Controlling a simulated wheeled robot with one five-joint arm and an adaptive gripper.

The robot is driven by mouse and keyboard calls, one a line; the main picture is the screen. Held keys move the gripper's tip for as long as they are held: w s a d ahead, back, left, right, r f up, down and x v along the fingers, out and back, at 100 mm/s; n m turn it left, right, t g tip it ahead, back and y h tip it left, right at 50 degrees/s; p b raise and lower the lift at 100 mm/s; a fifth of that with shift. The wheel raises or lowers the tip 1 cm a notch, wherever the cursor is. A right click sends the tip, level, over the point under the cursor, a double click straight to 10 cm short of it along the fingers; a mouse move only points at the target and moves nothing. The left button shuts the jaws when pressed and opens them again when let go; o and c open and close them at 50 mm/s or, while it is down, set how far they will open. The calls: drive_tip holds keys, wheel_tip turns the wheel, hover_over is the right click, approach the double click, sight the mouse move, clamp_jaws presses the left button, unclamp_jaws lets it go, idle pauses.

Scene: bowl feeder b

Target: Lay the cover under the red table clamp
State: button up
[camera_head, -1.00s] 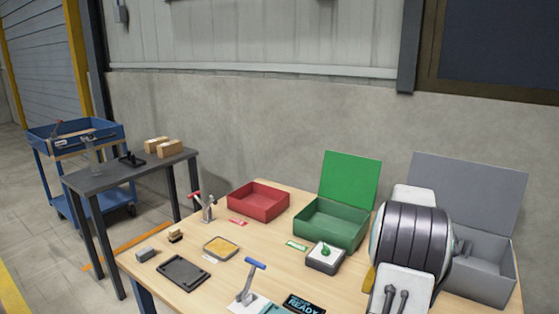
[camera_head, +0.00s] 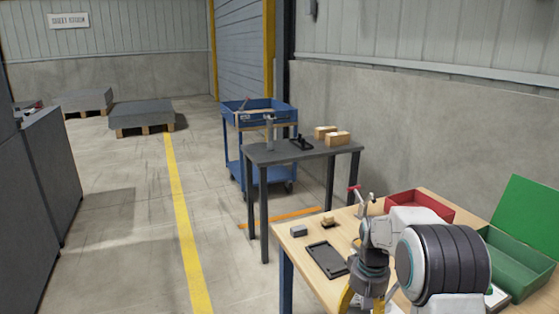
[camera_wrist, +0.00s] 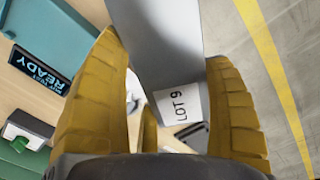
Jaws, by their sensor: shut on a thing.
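My gripper (camera_wrist: 160,100) is shut on a smooth grey piece (camera_wrist: 165,40) with a white "LOT 9" label. It looks like the cover, and its far end runs out of the top of the wrist view. In the head view my yellow fingers (camera_head: 366,298) point down over the table at the bottom edge, and the held piece cannot be made out there.
A dark grey tray (camera_head: 327,259), a small grey block (camera_head: 299,231) and a brown piece (camera_head: 328,220) lie on the table's left. A red bin (camera_head: 436,205) and green box (camera_head: 510,262) stand behind my arm. A "READY" sign (camera_wrist: 40,68) shows in the wrist view.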

drive_tip(key=a+r+n+p, duration=0.1)
drive_tip(key=a, duration=0.3)
wheel_tip(320, 180, up, 8)
drive_tip(key=p, duration=1.5)
hover_over(348, 312)
drive_tip(key=shift+r, duration=0.1)
drive_tip(key=r+p, duration=0.1)
drive_tip(key=p, duration=0.1)
drive_tip(key=r+p, duration=0.1)
drive_tip(key=shift+s+r+p, duration=0.1)
drive_tip(key=shift+s+p, duration=0.25)
